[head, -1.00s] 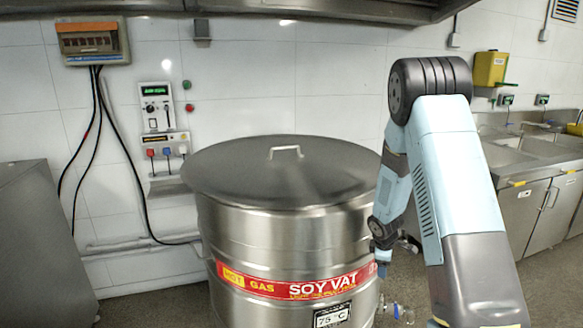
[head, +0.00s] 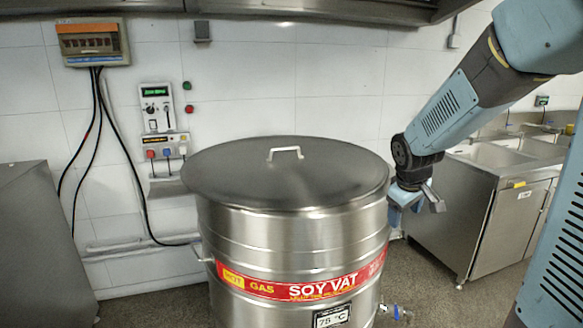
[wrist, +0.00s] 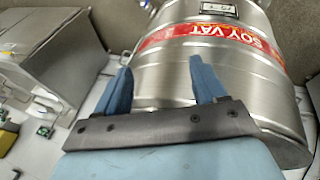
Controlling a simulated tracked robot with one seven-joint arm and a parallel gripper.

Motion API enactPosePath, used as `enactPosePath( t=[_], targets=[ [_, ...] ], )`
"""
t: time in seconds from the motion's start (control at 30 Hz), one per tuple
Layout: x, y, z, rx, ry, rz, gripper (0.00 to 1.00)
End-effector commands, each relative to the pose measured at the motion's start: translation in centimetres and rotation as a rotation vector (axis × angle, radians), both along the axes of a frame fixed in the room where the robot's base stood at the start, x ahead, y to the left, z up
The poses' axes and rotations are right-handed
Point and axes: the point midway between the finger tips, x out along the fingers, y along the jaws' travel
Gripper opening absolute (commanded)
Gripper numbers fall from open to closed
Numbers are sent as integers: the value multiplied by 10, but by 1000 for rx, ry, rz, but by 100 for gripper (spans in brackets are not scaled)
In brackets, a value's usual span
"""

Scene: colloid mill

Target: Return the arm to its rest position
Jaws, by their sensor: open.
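My gripper (head: 418,203) is beside the right wall of the steel soy vat in the head view, pointing down. In the wrist view my gripper (wrist: 158,85) has its two blue fingers spread apart with nothing between them. The soy vat (head: 300,235) is a large steel drum with a flat lid, a lid handle and a red label band. It fills the middle of the head view and lies beyond the fingers in the wrist view (wrist: 165,70). My arm comes in from the upper right. I cannot tell whether the gripper touches the vat.
A steel sink counter (head: 500,205) stands on the right, behind my arm. A grey steel cabinet (head: 40,250) is at the left. A control panel (head: 157,108) and a fuse box (head: 92,42) are on the tiled wall. A valve (head: 397,312) sticks out low on the vat's right.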

Motion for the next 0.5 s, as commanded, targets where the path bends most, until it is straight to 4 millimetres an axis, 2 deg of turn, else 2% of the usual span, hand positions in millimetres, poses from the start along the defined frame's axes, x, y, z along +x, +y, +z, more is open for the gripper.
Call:
enactPosePath(
  t=[0.03,0.2,0.5],
  targets=[
    [-11,2,11,16,-15,-24,70],
    [-49,10,41,75,-49,-107,70],
    [-121,27,79,190,-101,-240,70]
  ],
)
